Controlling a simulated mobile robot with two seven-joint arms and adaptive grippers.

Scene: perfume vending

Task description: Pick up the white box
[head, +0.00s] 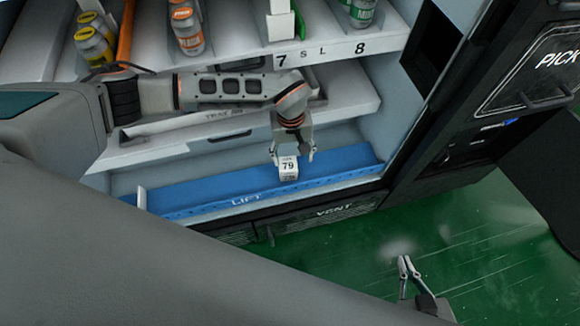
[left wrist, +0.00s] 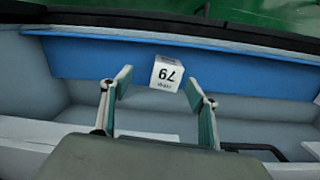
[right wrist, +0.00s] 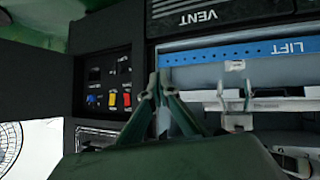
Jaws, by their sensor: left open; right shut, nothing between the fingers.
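A small white box (head: 288,167) marked "79" sits on the blue lift tray (head: 220,190) at the bottom of the vending machine. My left gripper (head: 293,155) is open above and around the top of the box in the head view. In the left wrist view the box (left wrist: 167,73) lies just beyond and between the open fingertips (left wrist: 160,85); whether they touch it I cannot tell. My right gripper (head: 404,265) is shut and empty, low over the green floor at the right.
A white shelf with labels 7 and 8 (head: 330,50) and a lower white shelf (head: 345,90) stand above the tray. Cans (head: 187,27) and bottles are on the top shelf. The black machine side panel (head: 450,140) bounds the right. Green floor (head: 470,235) lies open in front.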

